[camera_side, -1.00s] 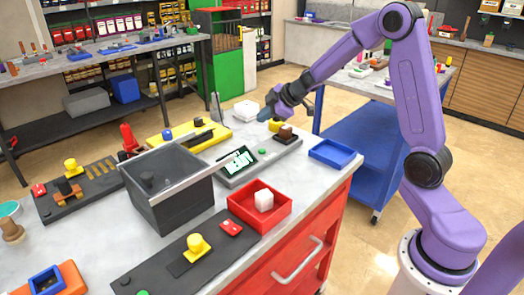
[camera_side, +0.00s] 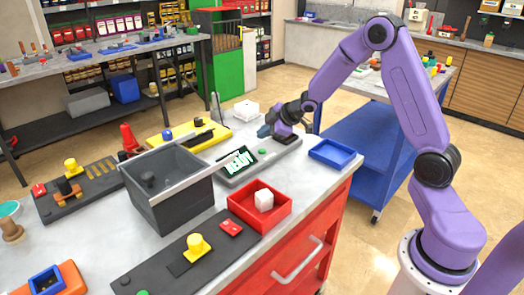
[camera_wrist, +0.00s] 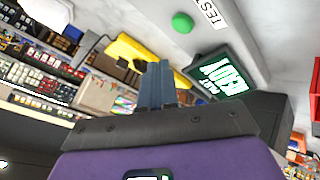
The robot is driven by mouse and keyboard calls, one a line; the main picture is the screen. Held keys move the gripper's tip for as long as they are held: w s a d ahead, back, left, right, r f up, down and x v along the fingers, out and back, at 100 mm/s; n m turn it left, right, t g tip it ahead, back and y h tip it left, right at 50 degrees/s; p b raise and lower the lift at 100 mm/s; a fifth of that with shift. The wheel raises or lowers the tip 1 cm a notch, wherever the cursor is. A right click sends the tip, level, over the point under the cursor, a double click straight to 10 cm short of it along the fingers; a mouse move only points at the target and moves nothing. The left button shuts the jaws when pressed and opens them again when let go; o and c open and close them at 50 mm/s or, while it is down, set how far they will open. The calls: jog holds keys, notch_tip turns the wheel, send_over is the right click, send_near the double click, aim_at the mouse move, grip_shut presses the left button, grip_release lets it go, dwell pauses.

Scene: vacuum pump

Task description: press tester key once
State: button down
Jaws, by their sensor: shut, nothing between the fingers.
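The tester (camera_side: 225,181) is a grey slab on the bench with a dark screen (camera_side: 238,161) showing bright lettering. A round green key (camera_side: 262,152) sits on it, right of the screen. In the wrist view the green key (camera_wrist: 182,22) lies near the TEST label (camera_wrist: 211,11), with the screen (camera_wrist: 222,72) below. My gripper (camera_side: 264,131) is low over the far end of the tester, beyond the key. Its fingers (camera_wrist: 157,68) are shut together and empty, apart from the key in the wrist view. My gripper hides the tester's far end.
A grey open bin (camera_side: 175,215) stands left of the tester. A red tray (camera_side: 240,211) with a white cube (camera_side: 264,200) is in front, and a blue tray (camera_side: 332,152) is to the right. A yellow board (camera_side: 175,142) and a white box (camera_side: 246,110) lie behind.

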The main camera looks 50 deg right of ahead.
aim_at(264, 151)
jog(key=shift+f, duration=1.4)
jog(key=shift+f, duration=0.15)
dwell(1.0)
jog(key=shift+f, duration=0.3)
jog(key=shift+f, duration=0.4)
dwell(0.6)
dwell(0.3)
jog(key=shift+r, duration=0.8)
jog(key=shift+r, duration=2.55)
